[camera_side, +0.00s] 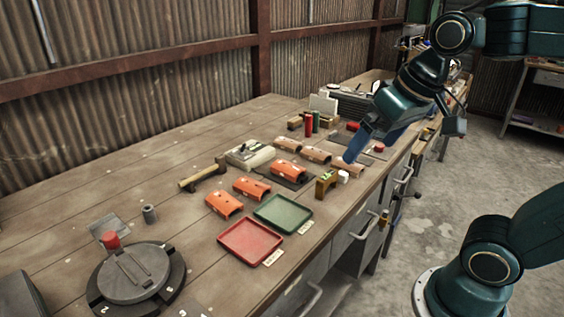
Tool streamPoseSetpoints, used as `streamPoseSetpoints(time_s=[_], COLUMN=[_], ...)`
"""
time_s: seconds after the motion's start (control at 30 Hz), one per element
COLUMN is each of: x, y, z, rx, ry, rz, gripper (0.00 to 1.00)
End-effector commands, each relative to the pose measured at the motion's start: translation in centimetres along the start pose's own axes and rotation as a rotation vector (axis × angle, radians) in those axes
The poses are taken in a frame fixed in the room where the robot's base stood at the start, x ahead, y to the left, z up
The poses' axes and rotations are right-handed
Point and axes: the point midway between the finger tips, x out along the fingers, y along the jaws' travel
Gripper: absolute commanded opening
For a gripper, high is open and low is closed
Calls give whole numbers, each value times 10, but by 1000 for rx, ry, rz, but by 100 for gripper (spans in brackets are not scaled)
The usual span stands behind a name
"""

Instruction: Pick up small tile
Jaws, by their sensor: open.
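Several curved roof-like tiles lie on the bench, and I cannot tell for certain which is the small tile. Three are orange: a left one (223,204), a middle one (252,188) and one on a dark mat (288,168). Three are brown: a far one (285,144), a middle one (316,155) and a near-right one (349,171). My gripper (350,158) points down, with blue fingers, just above or beside the near-right brown tile. It is open, and nothing shows held in it. Contact with the tile cannot be made out.
A red tray (250,243) and a green tray (283,214) lie at the front edge. A small wooden stand (326,186) and a white piece (343,177) sit close to my gripper. A hammer (203,174) and a round turntable (135,275) are further left. The back-left bench is clear.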

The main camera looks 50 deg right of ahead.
Motion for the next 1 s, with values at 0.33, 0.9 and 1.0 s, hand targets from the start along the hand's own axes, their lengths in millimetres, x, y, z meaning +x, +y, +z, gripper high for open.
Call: streamPoseSetpoints(time_s=[0.33, 0.9, 1.0], x=[12, 75, 92], y=[4, 30, 37], z=[-78, -188, -204], rx=[295, 778, 863], ry=[-87, -203, -221], rz=[49, 161, 186], gripper=[100, 100, 100])
